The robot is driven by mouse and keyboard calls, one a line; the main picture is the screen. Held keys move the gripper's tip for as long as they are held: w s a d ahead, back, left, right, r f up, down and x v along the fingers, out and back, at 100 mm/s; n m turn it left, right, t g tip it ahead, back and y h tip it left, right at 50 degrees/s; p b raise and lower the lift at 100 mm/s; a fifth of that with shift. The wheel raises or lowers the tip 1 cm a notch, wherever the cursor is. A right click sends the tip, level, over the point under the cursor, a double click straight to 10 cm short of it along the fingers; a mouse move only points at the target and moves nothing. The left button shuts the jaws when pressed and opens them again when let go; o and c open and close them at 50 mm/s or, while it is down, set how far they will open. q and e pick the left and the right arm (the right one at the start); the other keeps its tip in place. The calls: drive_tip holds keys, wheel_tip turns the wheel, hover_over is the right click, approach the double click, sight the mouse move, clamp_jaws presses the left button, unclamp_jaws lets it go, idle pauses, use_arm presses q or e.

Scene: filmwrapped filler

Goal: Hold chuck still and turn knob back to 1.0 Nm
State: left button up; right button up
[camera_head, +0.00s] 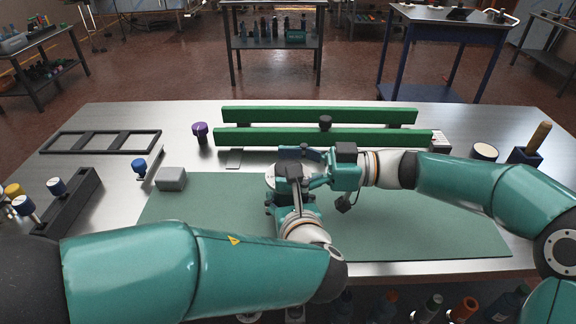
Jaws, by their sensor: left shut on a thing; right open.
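Both grippers meet over the middle of the green mat (400,225). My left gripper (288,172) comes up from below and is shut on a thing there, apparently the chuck. Its own wrist hides most of what it holds. A pale round edge (271,178) and a dark blue part (296,152) show around its fingers. My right gripper (318,178) reaches in from the right, open, with its fingers close beside the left gripper. The knob and its scale cannot be made out, and I cannot tell whether the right fingers touch anything.
Green rails (320,115) run across the back. A purple-topped piece (200,130), a blue-topped piece (139,166) and a grey block (171,179) stand left. A black rack (72,200) is further left. A blue holder (525,157) with a wooden handle stands right. The mat's right part is clear.

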drive_tip(key=c, duration=1.2)
drive_tip(key=shift+n+g, duration=0.3)
drive_tip(key=shift+g, duration=0.2)
drive_tip(key=n+g, duration=0.3)
drive_tip(key=g, duration=0.1)
drive_tip(key=shift+w+g+h, duration=0.1)
drive_tip(key=shift+g+h, duration=0.2)
drive_tip(key=shift+h, duration=0.1)
drive_tip(key=shift+n+g+h, duration=0.9)
drive_tip(key=shift+n+g, duration=0.6)
drive_tip(key=shift+g, duration=0.7)
drive_tip(key=shift+n+g, duration=0.3)
drive_tip(key=shift+s+h, duration=0.2)
drive_tip(key=shift+h, duration=0.2)
